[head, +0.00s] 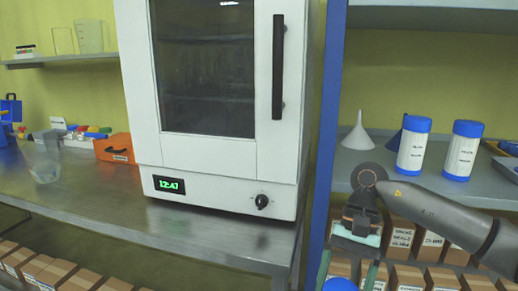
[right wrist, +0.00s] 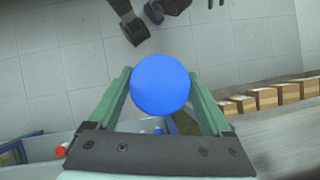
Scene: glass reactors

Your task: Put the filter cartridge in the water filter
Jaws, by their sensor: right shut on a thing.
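My right gripper (right wrist: 160,98) is shut on a round, blue-capped object (right wrist: 160,90), seen end-on in the right wrist view. It looks like a filter cartridge, and its body is hidden behind the cap. In the head view the gripper points down at the bottom edge, in front of the right shelf, with the blue cap (head: 340,285) partly cut off. Two white cartridges with blue ends, one left (head: 413,146) and one right (head: 462,150), stand upright on that shelf. A clear container (head: 43,157) stands on the left bench; I cannot tell whether it is the water filter. My left gripper is not in view.
A white oven (head: 220,170) stands on the metal bench (head: 150,215). A blue post (head: 328,120) separates it from the right shelf. A white funnel (head: 358,133) stands on that shelf, with boxes (head: 432,245) below. An orange case (head: 115,148) is near the clear container.

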